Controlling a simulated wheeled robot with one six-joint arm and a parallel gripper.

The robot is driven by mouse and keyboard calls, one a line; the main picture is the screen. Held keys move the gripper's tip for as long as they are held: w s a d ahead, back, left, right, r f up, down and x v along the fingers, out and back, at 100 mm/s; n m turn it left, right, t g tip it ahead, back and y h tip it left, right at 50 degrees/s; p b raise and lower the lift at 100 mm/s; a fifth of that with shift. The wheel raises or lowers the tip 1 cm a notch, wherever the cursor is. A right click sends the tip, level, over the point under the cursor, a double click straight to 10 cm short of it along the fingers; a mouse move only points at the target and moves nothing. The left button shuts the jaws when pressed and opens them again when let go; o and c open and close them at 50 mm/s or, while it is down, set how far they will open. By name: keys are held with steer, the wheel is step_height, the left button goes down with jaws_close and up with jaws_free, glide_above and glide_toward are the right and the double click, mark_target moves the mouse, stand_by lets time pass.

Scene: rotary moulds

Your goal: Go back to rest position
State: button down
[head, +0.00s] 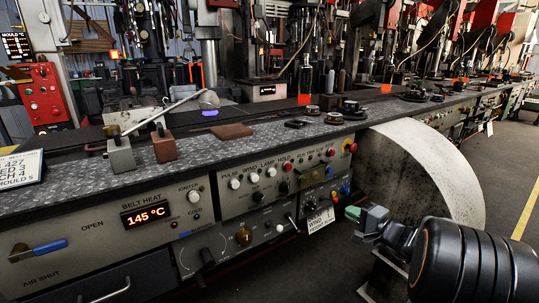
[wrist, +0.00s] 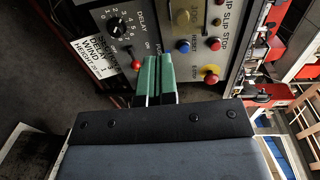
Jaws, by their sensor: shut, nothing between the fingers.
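My gripper (head: 354,214) is at the right of the head view, in front of the machine's control panel and beside the big pale wheel guard. Its green fingertips are closed together with nothing between them. In the wrist view the two green fingers (wrist: 155,72) lie side by side, pointing at the panel near a red-knobbed lever (wrist: 135,65) and a blue button (wrist: 184,46). I cannot tell whether the fingers touch the panel. My dark forearm runs to the lower right of the head view.
The control panel (head: 268,203) carries knobs, levers and a 145 °C display (head: 145,215). On the bench top stand metal blocks (head: 121,156), a brown slab (head: 231,131) and small round moulds (head: 334,118). The curved guard (head: 440,165) stands close to my arm. Floor at right is open.

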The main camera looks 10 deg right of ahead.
steer(key=s+a+r+n+g+p, duration=0.4)
steer(key=s+a+r+g+p, duration=0.15)
steer(key=a+r+p, duration=0.3)
steer(key=s+a+r+n+g+p, duration=0.4)
steer(key=s+a+r+g+p, duration=0.15)
steer(key=a+r+p, duration=0.35)
steer(key=s+r+n+h+p, duration=0.5)
steer(key=s+r+h+p, duration=0.2)
steer(key=r+p, duration=0.5)
steer(key=s+d+p, duration=0.1)
steer(key=s+p, duration=0.1)
steer(key=p, duration=0.2)
steer(key=shift+r+g, duration=0.3)
steer(key=shift+r, duration=0.1)
